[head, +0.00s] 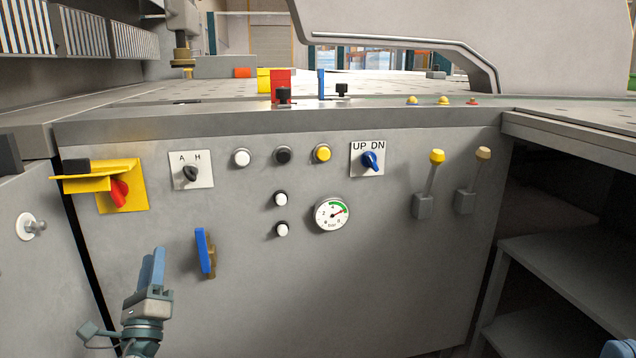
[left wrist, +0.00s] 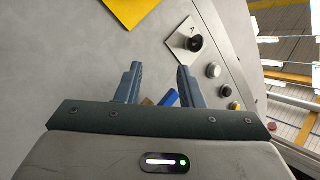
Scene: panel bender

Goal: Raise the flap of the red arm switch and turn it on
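The red arm switch (head: 119,192) is a red knob on a yellow square plate (head: 136,198) at the left of the grey panel. A yellow flap (head: 85,184) juts out to the left in front of the plate and partly covers the red knob. A corner of the yellow plate (left wrist: 128,8) shows at the top of the left wrist view; the red knob is out of that view. My left gripper (head: 153,254) is below and a little right of the switch, apart from it, fingers up. The left wrist view shows its two fingers (left wrist: 158,72) spread with nothing between them.
A blue-handled valve (head: 205,252) sticks out just right of my left gripper. An A/H selector (head: 191,172) sits right of the switch, followed by buttons, a gauge (head: 331,213) and two levers (head: 430,182). A round fitting (head: 30,227) is on the side panel at left.

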